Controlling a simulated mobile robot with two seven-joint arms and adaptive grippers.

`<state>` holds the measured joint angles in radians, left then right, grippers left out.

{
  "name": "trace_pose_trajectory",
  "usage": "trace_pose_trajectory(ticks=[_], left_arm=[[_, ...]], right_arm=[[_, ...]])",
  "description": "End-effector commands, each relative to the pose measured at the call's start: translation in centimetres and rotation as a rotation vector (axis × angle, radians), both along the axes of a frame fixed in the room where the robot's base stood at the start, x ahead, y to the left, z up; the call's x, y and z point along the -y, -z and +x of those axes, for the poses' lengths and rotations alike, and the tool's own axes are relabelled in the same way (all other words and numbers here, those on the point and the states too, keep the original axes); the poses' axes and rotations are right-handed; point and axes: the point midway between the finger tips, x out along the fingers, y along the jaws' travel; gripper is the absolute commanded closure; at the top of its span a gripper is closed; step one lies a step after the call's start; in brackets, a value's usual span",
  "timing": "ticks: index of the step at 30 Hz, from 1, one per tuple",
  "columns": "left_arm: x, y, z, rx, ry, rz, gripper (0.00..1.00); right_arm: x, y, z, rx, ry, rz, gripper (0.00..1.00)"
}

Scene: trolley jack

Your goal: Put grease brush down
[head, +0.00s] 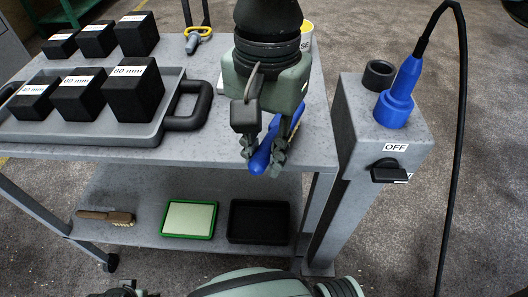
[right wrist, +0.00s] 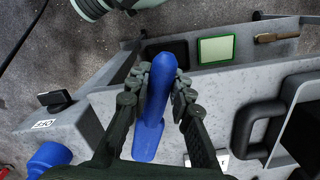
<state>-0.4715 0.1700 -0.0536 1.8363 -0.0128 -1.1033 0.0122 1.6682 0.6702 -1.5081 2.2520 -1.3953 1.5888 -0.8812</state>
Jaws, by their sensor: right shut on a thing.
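My right gripper (head: 264,160) is shut on the blue grease brush (head: 260,163) and holds it tilted, over the front right edge of the trolley top. In the right wrist view, the brush's blue handle (right wrist: 158,95) sits between the two dark fingers of the right gripper (right wrist: 160,92). Behind the gripper is a mostly hidden white pot (head: 307,36) with a yellow rim and lettering ending in "SE".
A grey tray (head: 88,138) with black labelled blocks stands on the trolley top at left. The lower shelf carries a wooden brush (head: 107,217), a green-rimmed tray (head: 189,219) and an empty black tray (head: 258,222). A post with an OFF switch (head: 388,170) and blue plug (head: 397,100) stands right.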

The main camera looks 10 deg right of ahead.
Motion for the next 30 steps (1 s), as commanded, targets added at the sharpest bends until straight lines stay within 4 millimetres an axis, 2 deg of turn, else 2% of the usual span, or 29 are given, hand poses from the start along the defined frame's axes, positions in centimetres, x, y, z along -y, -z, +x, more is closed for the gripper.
trace_pose_trajectory(ticks=[3,12,17,18,22,30], left_arm=[[-0.1,0.5,-0.1,-0.007,-0.002,0.0,0.49],[0.0,0.8,0.0,-0.007,-0.001,-0.001,0.49],[0.1,0.2,0.0,-0.007,-0.001,0.001,0.49],[0.1,-0.2,0.1,-0.002,0.001,0.0,0.49],[0.2,-0.3,-0.1,0.0,0.001,-0.001,0.49],[0.1,0.2,-0.7,-0.015,-0.001,0.001,0.49]], right_arm=[[0.0,0.9,0.0,0.001,0.0,0.001,1.0],[0.0,1.1,0.1,0.002,0.001,0.001,1.0],[0.0,1.3,0.1,0.001,0.001,0.0,1.0],[0.0,1.2,0.0,0.001,0.001,0.001,0.74],[0.0,1.2,0.0,0.001,0.001,0.001,0.58],[0.0,1.1,0.0,0.001,0.001,0.001,0.58]])
